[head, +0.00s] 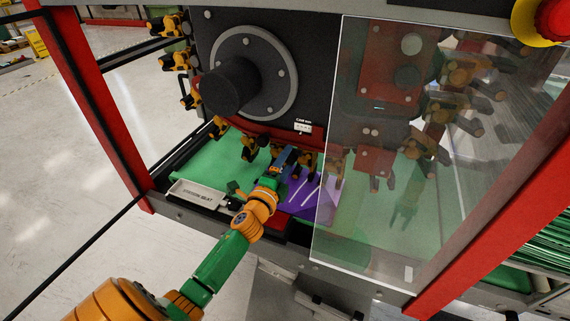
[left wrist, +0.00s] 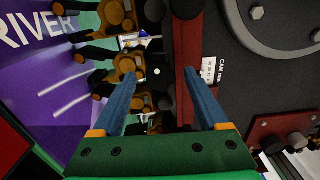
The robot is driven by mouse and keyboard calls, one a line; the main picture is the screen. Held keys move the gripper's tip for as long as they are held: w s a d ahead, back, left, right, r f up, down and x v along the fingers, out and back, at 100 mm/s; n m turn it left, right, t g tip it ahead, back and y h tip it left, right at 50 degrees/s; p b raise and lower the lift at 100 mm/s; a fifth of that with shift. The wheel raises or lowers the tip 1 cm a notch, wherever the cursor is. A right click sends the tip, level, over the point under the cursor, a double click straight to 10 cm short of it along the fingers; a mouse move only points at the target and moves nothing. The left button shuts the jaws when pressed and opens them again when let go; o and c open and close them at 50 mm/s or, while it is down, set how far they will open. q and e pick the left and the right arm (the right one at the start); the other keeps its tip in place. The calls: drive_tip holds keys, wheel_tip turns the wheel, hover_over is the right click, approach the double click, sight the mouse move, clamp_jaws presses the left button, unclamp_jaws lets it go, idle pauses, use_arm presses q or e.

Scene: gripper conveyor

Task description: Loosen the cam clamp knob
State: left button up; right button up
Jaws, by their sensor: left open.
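I cannot single out the cam clamp knob with certainty. A small white label starting with "CAM" (head: 303,127) sits on the black machine face at the red bar; it also shows in the left wrist view (left wrist: 209,70). A large black cylinder (head: 230,87) sticks out from a grey bolted ring (head: 281,72) up and left of the label. My left gripper (head: 287,158) is below the label, over the purple mat. In the left wrist view its blue fingers (left wrist: 160,78) are apart, with dark parts and the red bar (left wrist: 188,50) beyond them. My right gripper is out of view.
Orange-and-black gripper units (head: 250,143) hang along the conveyor close around my left gripper. A clear panel (head: 365,220) covers the right side. A purple mat (head: 322,203) and green surface lie below. A white labelled tray (head: 197,193) is at left; red posts (head: 90,100) frame the opening.

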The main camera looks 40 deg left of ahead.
use_arm(q)
drive_tip(key=v, duration=0.7)
drive_tip(key=shift+b, duration=0.3)
